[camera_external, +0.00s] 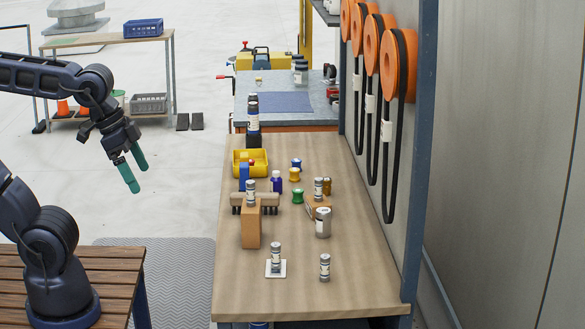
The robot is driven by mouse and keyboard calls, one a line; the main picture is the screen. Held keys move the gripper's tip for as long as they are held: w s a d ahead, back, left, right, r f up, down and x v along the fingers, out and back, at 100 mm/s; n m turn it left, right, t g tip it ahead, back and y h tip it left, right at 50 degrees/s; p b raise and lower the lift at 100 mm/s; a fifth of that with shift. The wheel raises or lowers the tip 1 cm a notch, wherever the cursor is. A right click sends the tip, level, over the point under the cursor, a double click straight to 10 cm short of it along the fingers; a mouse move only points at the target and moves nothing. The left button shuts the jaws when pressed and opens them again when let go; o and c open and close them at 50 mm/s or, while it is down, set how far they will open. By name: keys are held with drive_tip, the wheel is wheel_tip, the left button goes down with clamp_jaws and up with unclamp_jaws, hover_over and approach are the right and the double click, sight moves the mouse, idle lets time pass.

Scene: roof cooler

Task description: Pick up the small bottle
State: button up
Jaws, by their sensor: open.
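My gripper (139,180) hangs in the air left of the wooden workbench (345,275), its two green fingers apart and empty. A small dark blue bottle (277,183) with a pale cap stands near the bench's middle, well to the right of my gripper. Several small grey cylinders with white labels also stand there: one on a white square (275,257), one at the front (325,267), one on a wooden block (250,193). They are too small to tell whether any is a bottle.
A yellow bin (250,161), a brush (261,203), green (298,195) and yellow (294,174) spools and a larger grey can (323,222) crowd the bench's middle. Orange hose reels (397,60) hang along its right side.

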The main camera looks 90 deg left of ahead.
drive_tip(key=c, duration=0.9)
drive_tip(key=shift+o, duration=0.2)
